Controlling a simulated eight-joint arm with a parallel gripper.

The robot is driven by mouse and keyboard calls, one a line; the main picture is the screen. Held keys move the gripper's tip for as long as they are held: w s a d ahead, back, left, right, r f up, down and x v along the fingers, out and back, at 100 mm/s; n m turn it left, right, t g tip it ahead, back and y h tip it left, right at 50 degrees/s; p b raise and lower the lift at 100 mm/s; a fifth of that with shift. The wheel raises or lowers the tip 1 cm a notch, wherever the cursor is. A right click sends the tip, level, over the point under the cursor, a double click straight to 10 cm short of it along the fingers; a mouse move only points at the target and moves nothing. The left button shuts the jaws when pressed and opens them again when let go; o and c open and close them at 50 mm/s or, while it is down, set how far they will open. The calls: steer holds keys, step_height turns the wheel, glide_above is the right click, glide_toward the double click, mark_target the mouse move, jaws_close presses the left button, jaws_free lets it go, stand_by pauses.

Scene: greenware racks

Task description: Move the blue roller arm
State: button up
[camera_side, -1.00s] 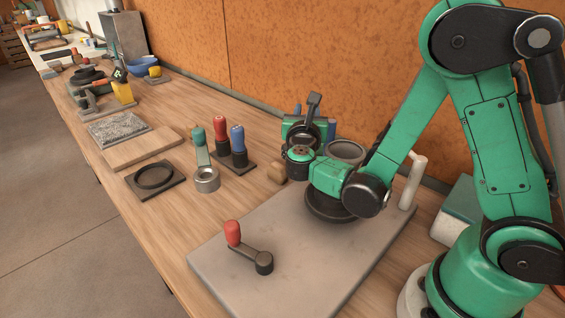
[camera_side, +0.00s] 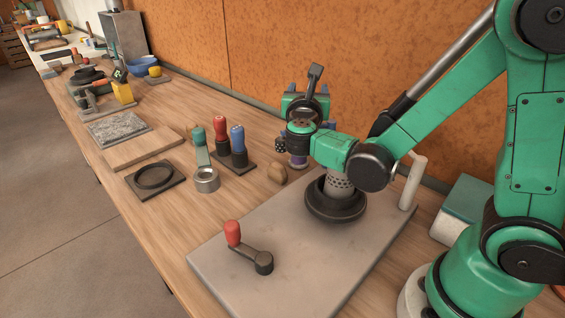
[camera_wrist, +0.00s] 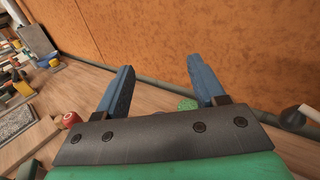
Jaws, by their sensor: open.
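The blue roller arm is, as best I can tell, the blue-handled piece (camera_side: 238,140). It stands upright on a dark base (camera_side: 240,167) beside a red-handled piece (camera_side: 221,129) in the side view. My gripper (camera_side: 306,88) is up to the right of it, apart from it and above the bench. In the wrist view the two blue fingers of my gripper (camera_wrist: 166,84) are spread, with the orange wall beyond. I see nothing held between them. A red top (camera_wrist: 69,119) shows low at left, and a green patch shows low between the fingers.
A red-handled crank (camera_side: 248,250) lies on the grey slab (camera_side: 222,268). A perforated cylinder (camera_side: 339,186) stands in a black dish (camera_side: 335,213) under my arm. A green-handled piece (camera_side: 200,147) meets a metal ring (camera_side: 206,181). The orange wall (camera_side: 250,60) runs behind.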

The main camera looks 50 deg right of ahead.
step_height(320, 180, up, 16)
stand_by(0.6)
steer(key=shift+f, duration=0.2)
step_height(320, 180, down, 17)
steer(key=shift+f, duration=0.1)
stand_by(0.8)
stand_by(0.4)
steer(key=shift+f, duration=1.3)
steer(key=s+a+r+m+g+h, duration=0.1)
steer(key=a+r+m+g+h, duration=0.1)
steer(key=r, duration=0.4)
steer(key=shift+a+m+g, duration=0.5)
steer(key=shift+a+g, duration=0.5)
steer(key=shift+a, duration=0.2)
stand_by(1.0)
